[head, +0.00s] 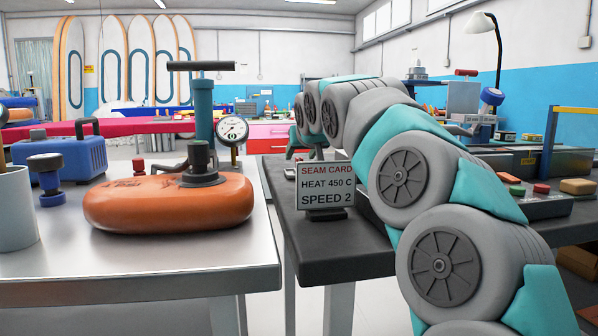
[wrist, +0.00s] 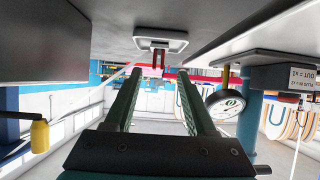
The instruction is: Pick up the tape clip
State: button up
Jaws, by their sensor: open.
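The wrist view is upside down. In it, a small red piece (wrist: 158,57), which looks like the tape clip, stands on a pale tray-like base (wrist: 160,40) on the underside-up bench surface. It lies beyond my fingertips, roughly centred between them. My gripper (wrist: 159,76) is open with nothing between its two green fingers. In the head view my arm reaches over the dark bench, and the gripper is mostly hidden behind it. A small pale object (head: 290,173) at that bench's left edge may be the same base; the clip itself is not clear there.
A seam card sign (head: 325,185) stands on the dark bench (head: 345,235) near my arm. On the metal table (head: 190,275) left of a gap are an orange inflatable (head: 170,205), a pump with a gauge (head: 233,129) and a blue box (head: 60,155).

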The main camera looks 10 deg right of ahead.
aim_at(299, 158)
jog(key=x, duration=0.4)
jog(key=shift+w+d+f, duration=0.15)
jog(key=shift+w, duration=0.25)
jog(key=shift+c, duration=0.3)
grip_shut()
